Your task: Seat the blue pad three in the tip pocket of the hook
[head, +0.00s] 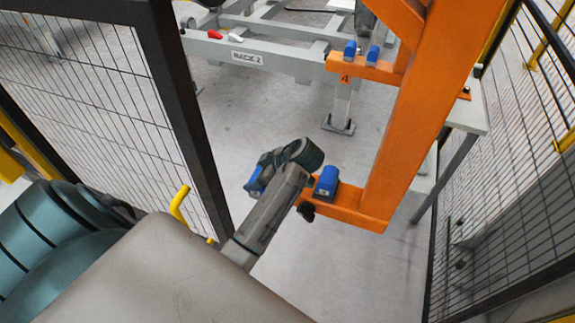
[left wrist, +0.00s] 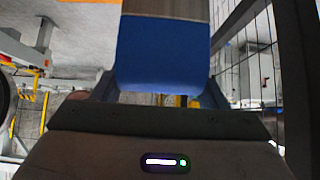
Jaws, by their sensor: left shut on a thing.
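My left gripper (head: 263,172) is at the near end of the low orange hook (head: 352,212), partly hidden by my own wrist. It is shut on a blue pad (head: 254,182), of which only a part shows in the head view, left of the hook. In the left wrist view the held blue pad (left wrist: 160,52) fills the space between the two fingers (left wrist: 160,88), with a brown-grey face above the blue. Its number is not visible. Another blue pad (head: 327,180) with a small label sits on the hook, right of my wrist. The tip pocket is hidden behind my wrist.
The hook's orange upright (head: 415,120) rises on the right. A farther orange hook marked 4 (head: 362,72) carries two blue pads. The grey rack 2 (head: 262,55) stands behind. A dark fence post (head: 185,110) is close on the left. The floor between is clear.

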